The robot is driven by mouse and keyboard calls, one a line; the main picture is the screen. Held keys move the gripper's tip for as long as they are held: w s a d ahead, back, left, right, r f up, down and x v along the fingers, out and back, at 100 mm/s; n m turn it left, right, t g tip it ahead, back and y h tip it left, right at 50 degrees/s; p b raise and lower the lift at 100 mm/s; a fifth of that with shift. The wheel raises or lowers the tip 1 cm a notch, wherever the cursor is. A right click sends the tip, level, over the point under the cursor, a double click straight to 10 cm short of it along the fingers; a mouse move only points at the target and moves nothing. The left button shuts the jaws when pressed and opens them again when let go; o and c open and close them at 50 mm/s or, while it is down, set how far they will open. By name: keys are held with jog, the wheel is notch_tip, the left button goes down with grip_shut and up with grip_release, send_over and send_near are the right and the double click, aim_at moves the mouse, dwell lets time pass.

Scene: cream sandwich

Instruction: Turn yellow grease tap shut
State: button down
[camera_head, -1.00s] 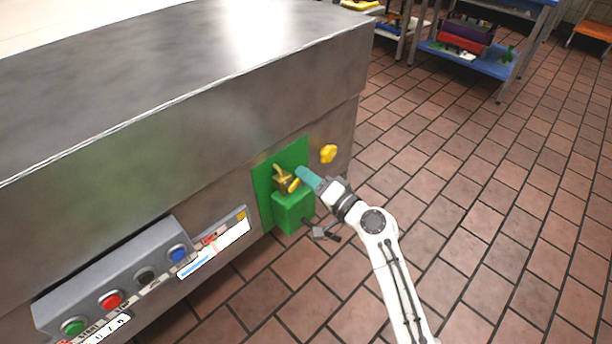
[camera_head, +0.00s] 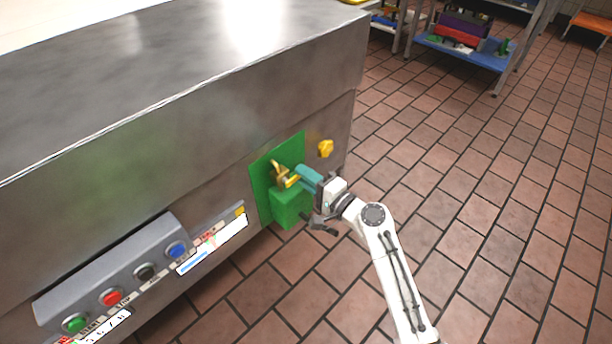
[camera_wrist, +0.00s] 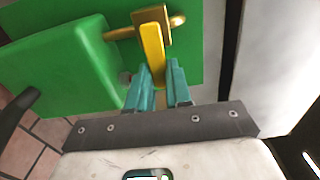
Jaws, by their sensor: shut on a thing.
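The yellow grease tap (camera_head: 284,176) is on a green plate (camera_head: 262,176) on the machine's metal side, above a green box (camera_head: 292,207). In the wrist view, its yellow lever (camera_wrist: 153,52) points down toward my gripper, below a brass pipe (camera_wrist: 172,22). My gripper (camera_head: 298,178) reaches in from the right with teal fingers. In the wrist view, my gripper (camera_wrist: 156,72) is shut on the lower end of the lever, one finger on each side. The lever's tip is partly hidden between the fingers.
A yellow knob (camera_head: 326,148) is on the metal side, right of the green plate. A control box (camera_head: 125,275) with several coloured buttons is at the lower left. Shelves (camera_head: 462,50) stand at the back right. The tiled floor (camera_head: 480,210) on the right is clear.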

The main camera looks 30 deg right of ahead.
jog(key=shift+d+f, duration=0.1)
jog(key=c, duration=1)
grip_release()
jog(key=shift+c, duration=0.2)
jog(key=v, duration=1)
jog(key=shift+s, duration=0.4)
jog(key=shift+d, duration=0.1)
